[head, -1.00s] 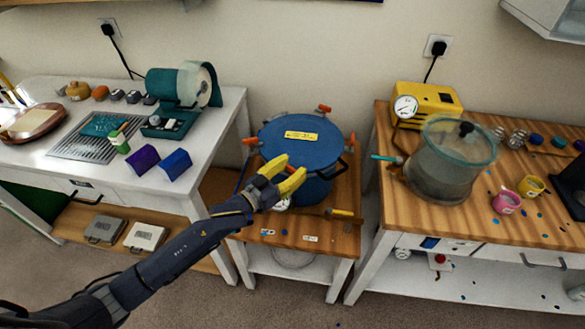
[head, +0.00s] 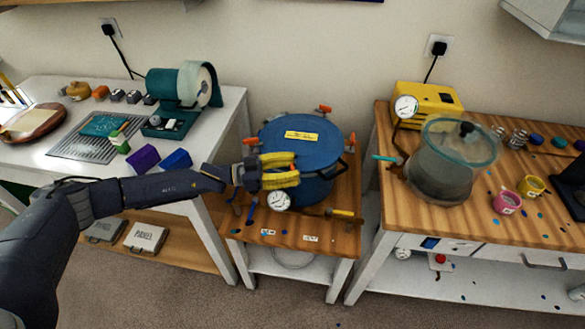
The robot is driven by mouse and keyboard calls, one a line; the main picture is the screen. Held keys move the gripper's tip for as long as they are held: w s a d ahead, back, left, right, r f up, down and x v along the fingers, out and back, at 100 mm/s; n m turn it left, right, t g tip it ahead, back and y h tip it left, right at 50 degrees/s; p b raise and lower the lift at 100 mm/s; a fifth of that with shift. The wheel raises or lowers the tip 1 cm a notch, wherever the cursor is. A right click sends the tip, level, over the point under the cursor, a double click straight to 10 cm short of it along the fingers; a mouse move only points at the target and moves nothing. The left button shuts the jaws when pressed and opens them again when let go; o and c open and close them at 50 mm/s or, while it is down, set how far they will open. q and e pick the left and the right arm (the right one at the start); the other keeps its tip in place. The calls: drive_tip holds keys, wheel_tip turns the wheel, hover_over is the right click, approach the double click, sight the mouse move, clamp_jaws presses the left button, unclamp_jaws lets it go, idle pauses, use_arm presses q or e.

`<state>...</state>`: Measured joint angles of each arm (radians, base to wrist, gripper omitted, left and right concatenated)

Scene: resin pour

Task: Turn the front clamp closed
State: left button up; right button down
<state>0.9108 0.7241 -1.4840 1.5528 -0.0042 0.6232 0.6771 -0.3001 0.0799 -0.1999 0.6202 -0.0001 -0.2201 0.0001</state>
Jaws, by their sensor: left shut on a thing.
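A blue round pressure pot (head: 318,160) with a yellow label on its lid stands on the low wooden table in the middle of the head view. Orange-tipped clamps show around its rim: one at the back (head: 325,110), one at the left (head: 251,142) and one at the right (head: 351,139). My left gripper (head: 294,171) is at the pot's front left, its yellow fingers shut around an orange-tipped clamp, most likely the front one, which they mostly hide. A round gauge (head: 279,201) shows just below the fingers. My right gripper is not in view.
A yellow-handled tool (head: 342,213) lies on the low table (head: 330,235) before the pot. A clear vacuum chamber (head: 445,165) and yellow pump (head: 428,104) stand on the right bench. A teal tape machine (head: 180,100) stands on the left bench.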

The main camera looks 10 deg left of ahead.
sight(293, 168)
use_arm(q)
drive_tip(key=shift+d+r+m+g+h, duration=0.15)
drive_tip(key=shift+m+g, duration=0.75)
drive_tip(key=shift+g, duration=0.5)
drive_tip(key=shift+a+f+m+g+h, duration=0.15)
drive_tip(key=shift+m+g, duration=0.75)
drive_tip(key=shift+g, duration=0.5)
drive_tip(key=shift+d+g, duration=0.1)
drive_tip(key=shift+g, duration=0.2)
drive_tip(key=o, duration=1.2)
drive_tip(key=shift+r, duration=0.1)
wheel_tip(293, 168, up, 10)
drive_tip(key=shift+f, duration=0.1)
